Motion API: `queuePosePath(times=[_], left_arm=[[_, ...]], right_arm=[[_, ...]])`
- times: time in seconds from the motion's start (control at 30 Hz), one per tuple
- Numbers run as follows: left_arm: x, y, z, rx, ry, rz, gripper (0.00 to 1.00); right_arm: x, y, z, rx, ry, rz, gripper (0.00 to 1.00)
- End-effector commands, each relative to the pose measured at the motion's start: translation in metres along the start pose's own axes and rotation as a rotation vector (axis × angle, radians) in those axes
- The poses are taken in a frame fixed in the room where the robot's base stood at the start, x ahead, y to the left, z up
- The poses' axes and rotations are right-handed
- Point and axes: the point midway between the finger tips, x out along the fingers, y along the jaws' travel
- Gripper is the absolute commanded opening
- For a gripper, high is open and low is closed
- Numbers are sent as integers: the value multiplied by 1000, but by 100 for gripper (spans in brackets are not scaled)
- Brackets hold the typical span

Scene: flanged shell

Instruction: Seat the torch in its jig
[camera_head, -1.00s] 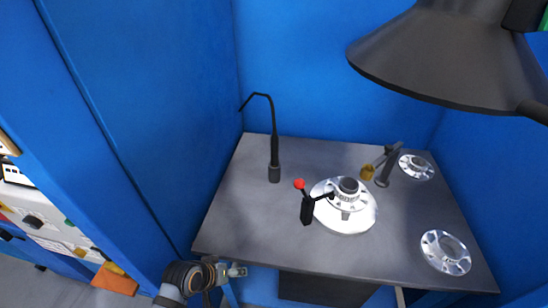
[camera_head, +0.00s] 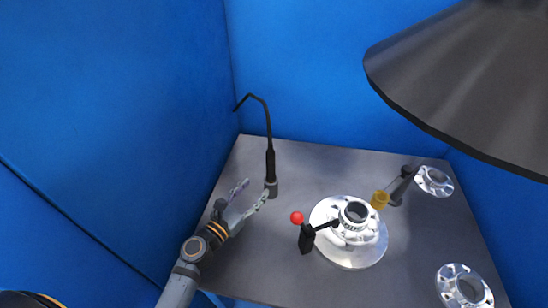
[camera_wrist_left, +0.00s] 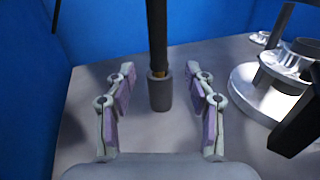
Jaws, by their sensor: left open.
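The torch (camera_head: 269,150) is a slim black rod with a bent gooseneck top. It stands upright with its lower end in a small grey cup (camera_head: 272,189) at the left of the table. My left gripper (camera_head: 253,189) is open and empty, low over the table just left of the cup, its fingers pointing towards the torch. In the left wrist view the torch (camera_wrist_left: 157,36) and cup (camera_wrist_left: 160,94) show between the spread fingers, seemingly a little beyond them. I cannot tell for sure which fixture is the jig. My right gripper is not in view.
A flanged metal shell (camera_head: 349,244) sits mid-table beside a black clamp (camera_head: 306,239) with a red knob. A dark stand (camera_head: 403,187) with a gold cup (camera_head: 379,200) is behind it. Two metal flanges (camera_head: 434,181) (camera_head: 462,288) lie right. A dark hood hangs at upper right; blue walls enclose the table.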

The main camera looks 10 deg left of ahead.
Motion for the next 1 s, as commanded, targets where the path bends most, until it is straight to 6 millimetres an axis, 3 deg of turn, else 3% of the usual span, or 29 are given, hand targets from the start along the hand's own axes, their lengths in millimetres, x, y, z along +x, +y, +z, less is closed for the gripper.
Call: queuePosePath(times=[0.13, 0.4, 0.6, 0.7, 0.9, 1.0], left_arm=[[4, 3, 1, -29, -4, 11, 54], [48, 3, 2, -25, -4, 9, 54], [55, 3, 1, -22, -3, 7, 54], [68, 4, 3, -22, -5, 7, 54], [100, 6, 1, -22, -4, 7, 54], [105, 6, 0, -21, -3, 7, 54]], right_arm=[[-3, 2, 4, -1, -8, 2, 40], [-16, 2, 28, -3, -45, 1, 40], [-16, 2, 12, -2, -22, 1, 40], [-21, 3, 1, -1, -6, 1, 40], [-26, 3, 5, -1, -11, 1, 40], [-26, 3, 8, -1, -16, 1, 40]])
